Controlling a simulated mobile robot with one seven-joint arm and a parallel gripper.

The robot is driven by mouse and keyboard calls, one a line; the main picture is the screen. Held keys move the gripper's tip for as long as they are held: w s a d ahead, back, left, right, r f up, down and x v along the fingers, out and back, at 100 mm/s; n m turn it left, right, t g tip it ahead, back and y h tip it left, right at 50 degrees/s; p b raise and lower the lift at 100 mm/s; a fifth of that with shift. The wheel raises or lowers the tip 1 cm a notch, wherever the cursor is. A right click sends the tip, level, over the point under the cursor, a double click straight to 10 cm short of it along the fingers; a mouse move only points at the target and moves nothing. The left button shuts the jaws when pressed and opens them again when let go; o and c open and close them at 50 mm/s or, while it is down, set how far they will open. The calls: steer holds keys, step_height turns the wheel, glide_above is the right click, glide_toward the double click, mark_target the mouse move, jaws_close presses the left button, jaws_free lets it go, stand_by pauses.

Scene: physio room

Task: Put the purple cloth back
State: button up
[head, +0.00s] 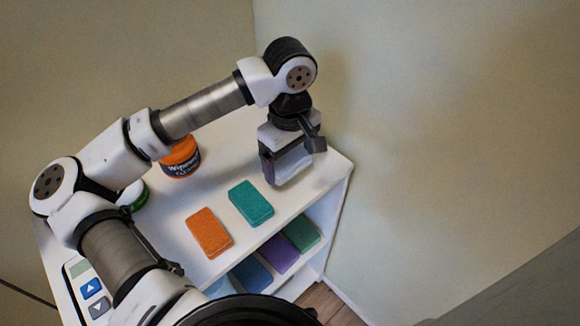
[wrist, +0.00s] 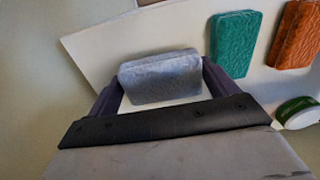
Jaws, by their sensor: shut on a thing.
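My gripper (head: 284,172) points down over the far right corner of the white shelf unit's top (head: 225,178). It is shut on a pale grey folded cloth (wrist: 160,77), which sits between the two dark fingers in the wrist view. In the head view the grey cloth (head: 293,164) is partly covered by the gripper. I cannot tell if it touches the top. A purple folded cloth (head: 278,254) lies on the lower shelf, between a blue cloth (head: 252,273) and a green cloth (head: 302,233).
A teal cloth (head: 251,203) and an orange cloth (head: 209,233) lie on the top. An orange-lidded jar (head: 180,158) and a green-and-white tub (head: 135,196) stand farther left. A light blue cloth (head: 221,287) is on the lower shelf. Walls stand close behind and right.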

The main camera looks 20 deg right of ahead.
mark_target(290, 169)
step_height(290, 169, down, 4)
steer(key=shift+r, duration=0.1)
steer(key=shift+f, duration=0.3)
steer(key=o, duration=0.8)
steer(key=shift+r, duration=0.1)
steer(key=shift+r, duration=0.15)
steer(key=shift+r+p, duration=0.25)
steer(key=shift+p, duration=0.15)
step_height(290, 169, up, 12)
steer(key=b, duration=0.2)
steer(key=shift+f+b, duration=0.2)
steer(key=shift+b, duration=0.2)
